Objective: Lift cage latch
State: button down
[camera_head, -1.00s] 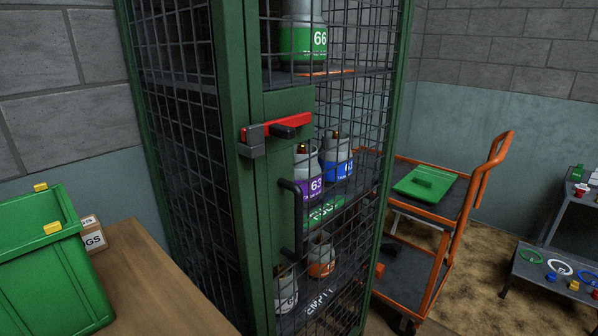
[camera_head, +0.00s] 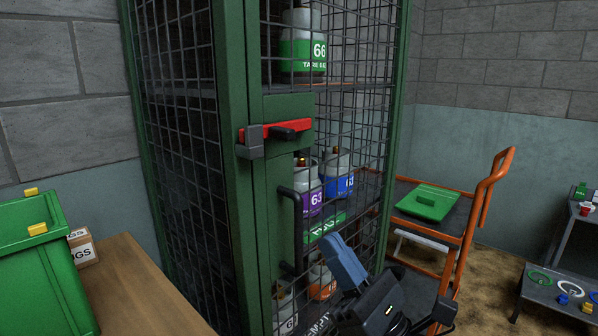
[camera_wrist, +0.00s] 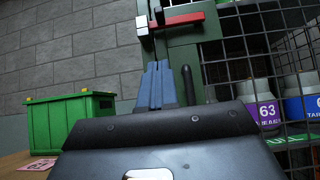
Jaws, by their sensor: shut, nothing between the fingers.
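The cage latch is a red bar with a dark grip (camera_head: 275,130) on the green cage door. Its left end sits in a grey keeper (camera_head: 250,143) on the door post, and the bar lies about level. The latch also shows at the top of the wrist view (camera_wrist: 178,21). A dark vertical door handle (camera_head: 297,230) is below it. My gripper (camera_head: 340,255) is in front of the cage, below and right of the latch and apart from it. Its blue fingers (camera_wrist: 157,82) are together and empty. My arm hides part of the lower cage.
Gas cylinders stand on shelves behind the mesh, one with a green band (camera_head: 303,55). A green bin (camera_head: 45,270) and a box (camera_head: 82,248) are on the wooden bench (camera_head: 150,290) at left. An orange cart (camera_head: 465,220) stands right of the cage.

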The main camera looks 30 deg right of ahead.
jog(key=shift+r, duration=0.1)
jog(key=p, duration=0.4)
send_near(282, 140)
jog(key=w, duration=0.4)
jog(key=r+p, duration=0.1)
jog(key=a+r, duration=0.1)
jog(key=r, duration=0.1)
jog(key=shift+w+r+p, duration=0.1)
jog(key=shift+r+p, duration=0.2)
jog(key=shift+p, duration=0.1)
jog(key=shift+r, duration=0.1)
jog(key=shift+m+h+b, duration=0.4)
jog(key=shift+h+b, duration=0.1)
